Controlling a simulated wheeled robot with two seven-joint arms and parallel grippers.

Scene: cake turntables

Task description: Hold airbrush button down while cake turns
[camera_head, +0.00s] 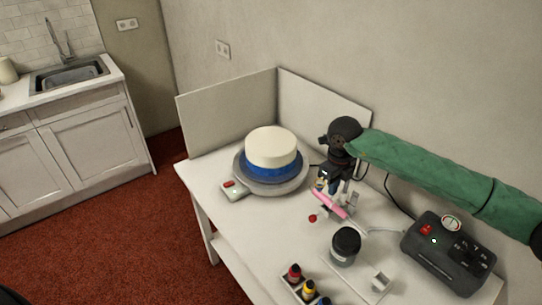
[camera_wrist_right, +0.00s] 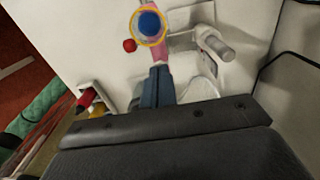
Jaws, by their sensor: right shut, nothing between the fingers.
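The cake (camera_head: 271,142) is white on top with a blue band around its lower side. It sits on a grey turntable (camera_head: 300,186). The pink airbrush (camera_head: 328,204) is held in a stand to the right of it. My right gripper (camera_head: 324,187) is shut and empty, pointing down over the airbrush. The wrist view shows the blue airbrush button (camera_wrist_right: 149,22) inside a yellow ring, just beyond the shut fingertips (camera_wrist_right: 158,70). I cannot tell whether they touch or press it. My left gripper is out of view.
A turntable control box with a red switch (camera_head: 232,189) lies beside the turntable. A dark compressor (camera_head: 449,255) stands at the right. A black-lidded jar (camera_head: 345,246) and several colour bottles (camera_head: 308,289) stand in front. White panels (camera_head: 228,117) close the back.

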